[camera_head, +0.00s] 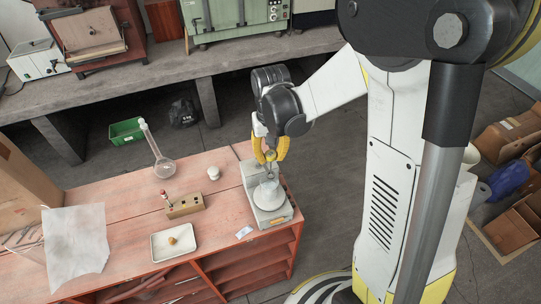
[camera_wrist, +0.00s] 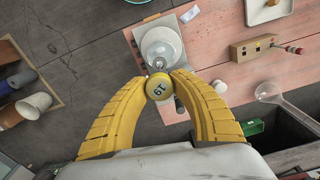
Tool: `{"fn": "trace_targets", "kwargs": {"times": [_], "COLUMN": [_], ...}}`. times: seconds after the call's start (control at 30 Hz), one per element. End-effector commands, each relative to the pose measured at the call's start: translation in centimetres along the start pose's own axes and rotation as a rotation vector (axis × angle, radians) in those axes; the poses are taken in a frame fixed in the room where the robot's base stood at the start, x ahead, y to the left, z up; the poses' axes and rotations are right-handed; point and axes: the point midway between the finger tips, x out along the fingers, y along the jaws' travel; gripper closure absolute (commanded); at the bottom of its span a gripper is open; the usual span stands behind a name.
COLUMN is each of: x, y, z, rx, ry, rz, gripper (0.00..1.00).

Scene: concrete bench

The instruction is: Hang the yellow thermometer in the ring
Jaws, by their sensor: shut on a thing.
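My gripper (camera_head: 270,157) is shut on the yellow thermometer, whose round yellow cap (camera_wrist: 159,87) is marked with a dark number. In the wrist view the cap sits between my two yellow fingertips (camera_wrist: 160,84), and its stem is hidden beneath it. My gripper is above a grey stirrer-like box (camera_head: 277,217), which bears a clear glass vessel (camera_head: 267,196). The vessel also shows just beyond the cap in the wrist view (camera_wrist: 160,46). The ring is too small and covered to make out surely, so I cannot tell whether the stem is in it.
A wooden block (camera_head: 184,206) with a red-tipped stick, a white tray (camera_head: 160,246) with a small brown thing, a long-necked flask (camera_head: 164,168) and a small white jar (camera_head: 213,173) stand on the reddish bench (camera_head: 120,205). Bare bench lies left of the box.

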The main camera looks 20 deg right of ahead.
Motion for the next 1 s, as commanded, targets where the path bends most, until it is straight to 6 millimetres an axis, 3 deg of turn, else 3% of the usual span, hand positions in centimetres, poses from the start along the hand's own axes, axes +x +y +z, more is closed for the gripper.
{"fn": "trace_targets", "kwargs": {"times": [0.5, 1.0], "x": [1.4, 1.6], "y": [0.0, 0.0], "z": [0.0, 0.0], "rx": [0.0, 0.0], "ry": [0.0, 0.0], "rz": [0.0, 0.0], "gripper": [0.9, 0.91]}}
